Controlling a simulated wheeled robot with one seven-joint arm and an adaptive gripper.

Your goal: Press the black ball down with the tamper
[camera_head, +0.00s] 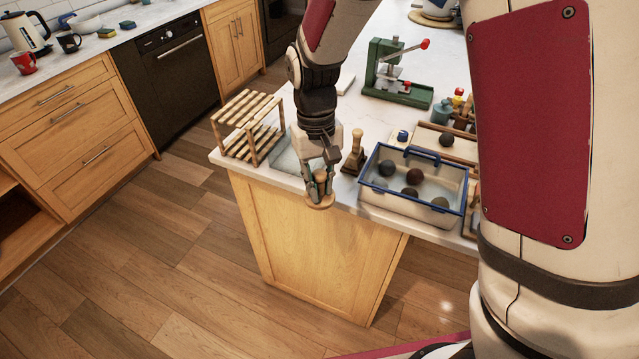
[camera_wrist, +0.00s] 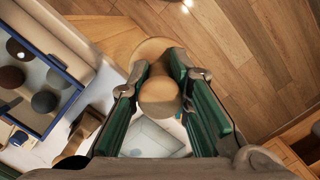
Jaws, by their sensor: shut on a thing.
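My gripper (camera_head: 320,187) is shut on a wooden tamper (camera_head: 320,204) and holds it near the counter's front edge. In the wrist view the tamper (camera_wrist: 160,97) shows a round knob between the green finger pads, with a wider disc beyond it. A dark ball (camera_head: 446,140) sits on a wooden board (camera_head: 427,130) behind the blue-rimmed bin. The bin (camera_head: 380,201) holds several balls, among them a dark one (camera_head: 387,169), a reddish-brown one (camera_head: 410,192) and a grey one (camera_head: 440,203). I cannot tell for sure which ball is the black one.
A wooden stamp-like tool (camera_head: 354,160) stands between my gripper and the bin. A pale tray (camera_head: 287,160) lies behind my gripper, beside a slatted wooden rack (camera_head: 247,118). A green press (camera_head: 398,80) with a red-knobbed lever stands farther back. Open floor lies left of the counter.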

